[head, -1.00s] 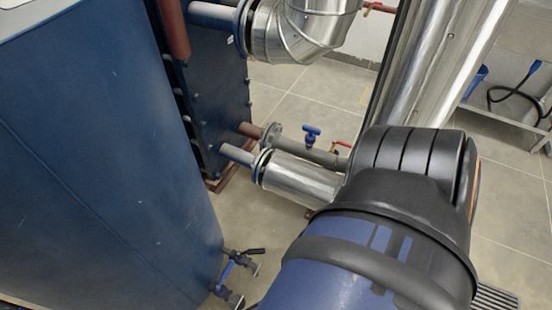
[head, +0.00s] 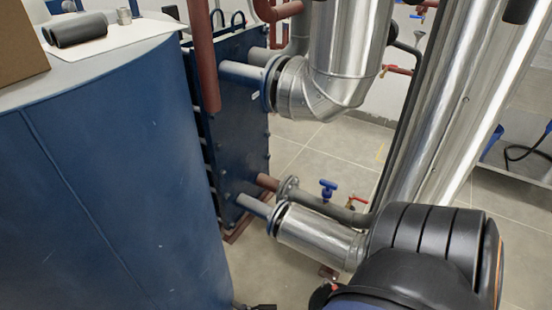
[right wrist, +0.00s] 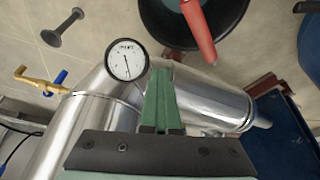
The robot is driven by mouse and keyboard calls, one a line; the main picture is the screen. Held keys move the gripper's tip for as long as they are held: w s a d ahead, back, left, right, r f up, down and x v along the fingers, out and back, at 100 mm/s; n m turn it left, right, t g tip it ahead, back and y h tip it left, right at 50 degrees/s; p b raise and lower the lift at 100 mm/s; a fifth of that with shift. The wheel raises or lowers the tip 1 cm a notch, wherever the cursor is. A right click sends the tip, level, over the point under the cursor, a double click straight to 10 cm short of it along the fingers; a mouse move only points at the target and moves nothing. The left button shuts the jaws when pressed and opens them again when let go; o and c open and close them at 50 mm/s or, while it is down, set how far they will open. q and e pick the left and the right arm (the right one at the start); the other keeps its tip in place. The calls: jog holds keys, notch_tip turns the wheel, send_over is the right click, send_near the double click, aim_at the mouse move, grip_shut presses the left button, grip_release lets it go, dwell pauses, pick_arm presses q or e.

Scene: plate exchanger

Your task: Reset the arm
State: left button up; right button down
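My right gripper (right wrist: 160,74) shows in the right wrist view. Its two green fingers lie side by side with no clear gap, and nothing shows between them. They are in front of a silver pipe (right wrist: 205,100), just right of a round white pressure gauge (right wrist: 127,60). In the head view, a black and blue link of my arm fills the lower right, in front of the silver pipes; no gripper shows there. My left gripper is in neither view.
The dark blue plate exchanger (head: 240,150) stands at the centre, with a large blue tank (head: 100,180) to its left. A white sheet (head: 140,38) with grey cylinders (head: 78,30) lies on the tank. A blue-handled valve (head: 328,190) sits on the lower pipe. Tiled floor (head: 310,155) shows behind.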

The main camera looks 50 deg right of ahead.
jog(key=w+a+r+n+t+y, duration=0.2)
jog(key=w+a+r+n, duration=0.3)
jog(key=w+a+n, duration=0.45)
jog(key=w+a+r+n+t+y, duration=0.2)
jog(key=w+a+r+n, duration=0.3)
jog(key=a, duration=0.7)
jog(key=w+a+r+t+y, duration=0.1)
jog(key=w+a+r, duration=0.1)
jog(key=a+r, duration=0.35)
jog(key=w+a+r+n+t+y, duration=0.1)
jog(key=w+a+r, duration=0.1)
jog(key=a, duration=0.7)
jog(key=w+a+r+t+y, duration=0.1)
jog(key=w+a+r, duration=0.1)
jog(key=a+r, duration=0.35)
pick_arm(q)
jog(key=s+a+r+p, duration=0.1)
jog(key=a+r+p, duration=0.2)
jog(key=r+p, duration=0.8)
jog(key=p, duration=0.4)
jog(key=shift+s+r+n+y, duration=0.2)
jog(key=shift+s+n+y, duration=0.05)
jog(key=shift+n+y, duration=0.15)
pick_arm(e)
notch_tip(320, 180, up, 10)
jog(key=s+d, duration=0.1)
jog(key=d, duration=0.1)
jog(key=shift+s+t+h, duration=0.3)
jog(key=shift+s+t, duration=0.05)
jog(key=shift+t, duration=0.05)
